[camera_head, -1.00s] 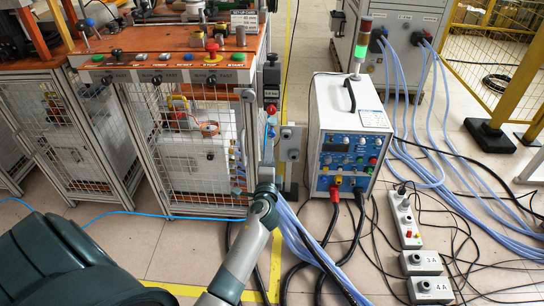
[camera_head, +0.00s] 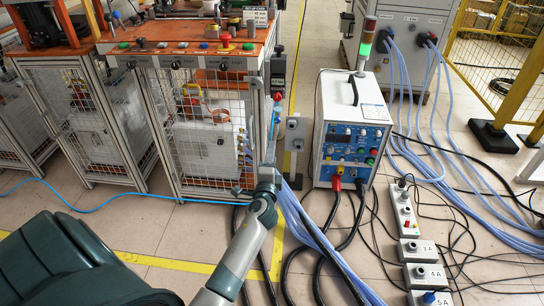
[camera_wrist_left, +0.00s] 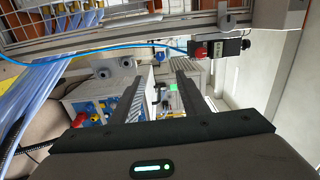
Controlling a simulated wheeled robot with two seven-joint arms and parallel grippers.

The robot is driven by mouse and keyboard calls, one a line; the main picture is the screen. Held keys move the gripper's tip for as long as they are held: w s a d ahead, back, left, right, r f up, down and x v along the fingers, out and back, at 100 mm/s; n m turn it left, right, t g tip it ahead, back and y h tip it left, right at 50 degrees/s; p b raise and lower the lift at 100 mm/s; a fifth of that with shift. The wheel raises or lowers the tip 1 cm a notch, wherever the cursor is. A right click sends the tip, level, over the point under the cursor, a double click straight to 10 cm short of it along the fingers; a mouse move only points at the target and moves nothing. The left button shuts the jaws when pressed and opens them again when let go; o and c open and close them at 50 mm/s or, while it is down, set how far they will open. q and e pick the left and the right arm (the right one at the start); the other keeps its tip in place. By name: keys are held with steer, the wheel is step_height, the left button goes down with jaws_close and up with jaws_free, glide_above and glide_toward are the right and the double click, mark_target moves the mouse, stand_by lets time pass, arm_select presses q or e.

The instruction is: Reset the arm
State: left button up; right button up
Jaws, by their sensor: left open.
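My left arm rises from the bottom of the head view, and my left gripper (camera_head: 272,135) is at its end, seen nearly edge-on. It appears between the orange-topped workbench (camera_head: 190,32) and the white power unit (camera_head: 350,105). In the left wrist view, the two dark fingers of my left gripper (camera_wrist_left: 161,78) stand apart with nothing between them. Behind them the power unit (camera_wrist_left: 95,95) shows with its blue panel. My right gripper is in neither view.
A red and black switch box (camera_head: 278,72) is on the workbench's right side, close to the gripper in the picture. Pale blue cables (camera_head: 415,105) and black cables run over the floor at right. Small switch boxes (camera_head: 427,275) lie at lower right. A yellow fence (camera_head: 505,55) stands at far right.

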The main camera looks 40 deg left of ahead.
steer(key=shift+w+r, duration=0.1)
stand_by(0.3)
arm_select(q)
steer(key=s+d+f+n+g+h, duration=0.2)
steer(key=s+d+f+n+h, duration=0.15)
steer(key=s+d, duration=0.75)
steer(key=s+d+f+n+g+h, duration=0.25)
steer(key=s+d+h, duration=0.25)
steer(key=s+d, duration=0.6)
steer(key=s+d+f+n+g+h, duration=0.1)
steer(key=s+d+f+n+h, duration=0.3)
steer(key=s+d, duration=0.7)
steer(key=s+a+f+g+y+p, duration=0.1)
steer(key=s+a+f+g+p, duration=0.1)
steer(key=f+p, duration=0.7)
steer(key=s+a+f+g+y+p, duration=0.1)
steer(key=s+a+f+p, duration=0.3)
steer(key=f+p, duration=0.4)
steer(key=shift+a+f+g+p, duration=0.35)
steer(key=shift+a+g+p, duration=0.25)
steer(key=shift+g+p, duration=0.25)
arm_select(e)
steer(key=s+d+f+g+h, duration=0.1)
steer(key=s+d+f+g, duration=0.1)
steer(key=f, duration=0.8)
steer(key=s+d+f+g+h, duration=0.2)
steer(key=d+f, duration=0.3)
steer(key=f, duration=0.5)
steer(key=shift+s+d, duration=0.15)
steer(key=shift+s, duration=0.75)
